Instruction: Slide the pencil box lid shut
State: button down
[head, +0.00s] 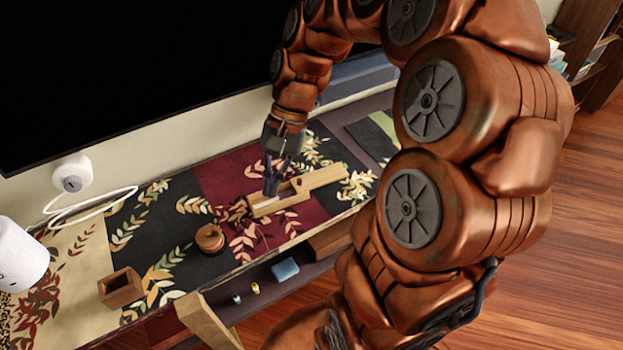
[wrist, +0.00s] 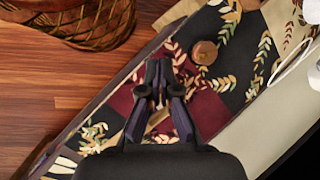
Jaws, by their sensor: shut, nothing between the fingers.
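The light wooden pencil box (head: 263,208) lies on the dark red part of the patterned runner. Its lid (head: 326,177) sticks out past the right end, leaving part of the box's inside open to view. My gripper (head: 270,190) points down at the left part of the box, close to its opening; I cannot tell whether the fingertips touch it. In the wrist view my gripper (wrist: 160,72) has its fingers together and empty. They hide most of the box there, and only a strip of pale wood (wrist: 157,118) shows between and below them.
A round wooden pot (head: 210,239) stands left of the box, and a small open wooden box (head: 121,288) is at the front left. A blue item (head: 285,269) lies on a lower ledge. A large dark screen (head: 150,60) stands behind. A basket (wrist: 85,20) is on the floor.

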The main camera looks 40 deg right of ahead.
jog(key=w+d+f+m+t+y+b, duration=0.1)
jog(key=w+d+f+m+y, duration=0.2)
jog(key=w+d, duration=0.35)
jog(key=m+t+b, duration=0.2)
jog(key=m+t, duration=0.1)
jog(key=m, duration=0.6)
send_near(302, 183)
notch_tip(302, 183, up, 5)
jog(key=s, duration=0.3)
jog(key=d+f+m+t, duration=0.2)
jog(key=d+f+m, duration=0.15)
jog(key=d, duration=0.25)
jog(key=shift+n, duration=0.35)
jog(key=x, duration=0.6)
jog(key=s+x, duration=0.1)
jog(key=x, duration=0.2)
jog(key=shift+a+f+p, duration=0.3)
jog(key=shift+a+f, duration=0.05)
jog(key=shift+f, duration=0.1)
jog(key=shift+w+a+r, duration=0.1)
jog(key=shift+w+a, duration=0.2)
jog(key=shift+a, duration=0.2)
jog(key=shift+w+a, duration=0.25)
jog(key=shift+a, duration=0.3)
jog(key=shift+w+a+p, duration=0.3)
jog(key=shift+w+a, duration=0.1)
jog(key=shift+a, duration=0.15)
